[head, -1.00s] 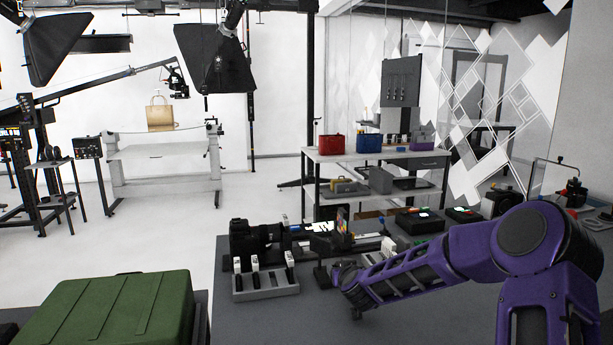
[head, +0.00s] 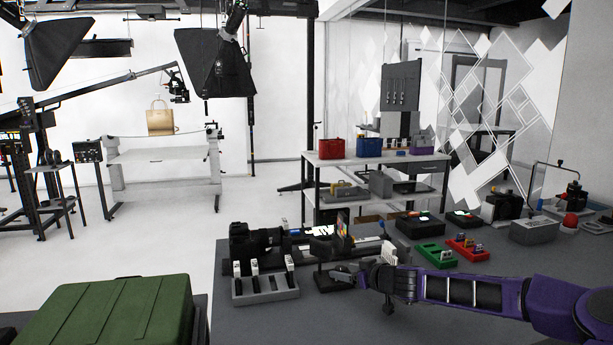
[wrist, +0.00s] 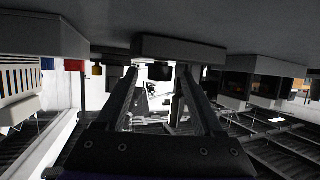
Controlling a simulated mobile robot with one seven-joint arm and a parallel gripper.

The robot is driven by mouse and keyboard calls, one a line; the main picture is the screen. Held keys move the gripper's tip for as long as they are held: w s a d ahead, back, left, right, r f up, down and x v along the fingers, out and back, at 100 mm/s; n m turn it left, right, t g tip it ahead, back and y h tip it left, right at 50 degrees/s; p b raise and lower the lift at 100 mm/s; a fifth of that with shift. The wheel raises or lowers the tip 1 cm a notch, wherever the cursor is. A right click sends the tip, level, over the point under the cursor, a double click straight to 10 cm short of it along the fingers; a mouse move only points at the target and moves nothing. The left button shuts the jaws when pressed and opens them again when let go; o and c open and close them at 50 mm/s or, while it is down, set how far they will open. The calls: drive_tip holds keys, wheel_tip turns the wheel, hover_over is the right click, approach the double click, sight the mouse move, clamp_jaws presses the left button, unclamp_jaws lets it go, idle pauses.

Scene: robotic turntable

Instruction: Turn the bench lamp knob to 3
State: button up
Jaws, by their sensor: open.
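I cannot clearly make out the bench lamp knob or its number marks in either view. My gripper (head: 347,273) is low over the dark bench (head: 440,310), pointing left, close to the black stand with the small upright colour card (head: 342,225). In the wrist view, which looks upside down, its two fingers (wrist: 158,88) are apart with nothing between their tips. Beyond them is a grey block (wrist: 180,49) with a small dark round part (wrist: 160,72) next to it; I cannot tell if that is the knob.
A black camera with a lens (head: 258,243) and a grey rack (head: 266,289) stand left of my gripper. A green tray (head: 436,256) and a red tray (head: 467,250) lie behind my forearm. A grey box (head: 535,230) is farther right. The front bench is clear.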

drive_tip(key=shift+w+d+n+g+y, duration=0.15)
drive_tip(key=shift+n+g+y, duration=0.45)
drive_tip(key=shift+n+y, duration=0.25)
